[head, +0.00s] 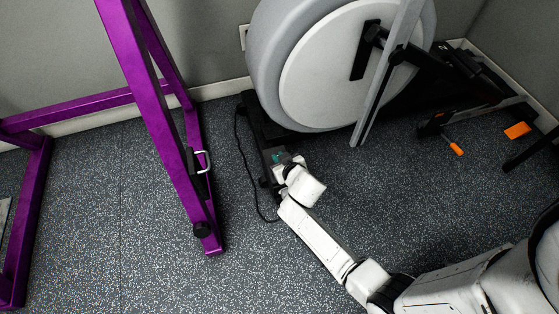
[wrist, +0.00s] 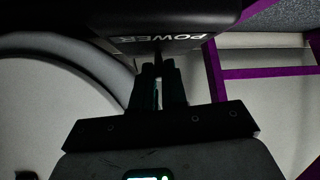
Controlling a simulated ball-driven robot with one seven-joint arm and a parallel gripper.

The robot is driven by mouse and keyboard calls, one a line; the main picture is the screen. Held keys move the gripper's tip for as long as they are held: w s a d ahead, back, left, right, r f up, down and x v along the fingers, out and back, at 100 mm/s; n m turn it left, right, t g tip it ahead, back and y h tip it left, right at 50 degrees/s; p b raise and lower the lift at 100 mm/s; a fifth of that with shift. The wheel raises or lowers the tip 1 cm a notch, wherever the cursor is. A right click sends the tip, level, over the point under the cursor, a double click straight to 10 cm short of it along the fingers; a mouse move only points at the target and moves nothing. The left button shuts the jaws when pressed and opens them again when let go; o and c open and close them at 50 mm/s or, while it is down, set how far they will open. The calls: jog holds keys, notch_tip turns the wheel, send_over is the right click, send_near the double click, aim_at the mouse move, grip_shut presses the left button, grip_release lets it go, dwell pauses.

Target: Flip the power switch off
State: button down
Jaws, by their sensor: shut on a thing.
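The machine's dark base (head: 262,140) sits low beside its large grey-and-white wheel housing (head: 330,70). In the wrist view a dark panel (wrist: 185,42) with an upside-down POWER label (wrist: 133,39) is at the top. My gripper (wrist: 158,82) points at this panel, its fingers nearly together on the dark, narrow power switch (wrist: 158,55) just under the label. The fingers hide most of the switch, and its position cannot be made out. In the head view my gripper (head: 281,160) is at the base's near end, and the switch is hidden.
A purple steel frame (head: 150,95) stands at the left with a foot on the speckled floor. A black cable (head: 246,165) runs along the floor beside the base. Floor between the frame and my arm is clear.

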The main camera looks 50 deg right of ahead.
jog(key=shift+a+f+b, duration=0.1)
jog(key=shift+b, duration=0.2)
dwell(0.4)
jog(key=c, duration=1.2)
grip_release()
jog(key=shift+o, duration=0.2)
jog(key=shift+s, duration=0.1)
jog(key=p+v, duration=0.4)
jog(key=v, duration=0.6)
jog(key=shift+s+a, duration=0.25)
jog(key=shift+s, duration=0.1)
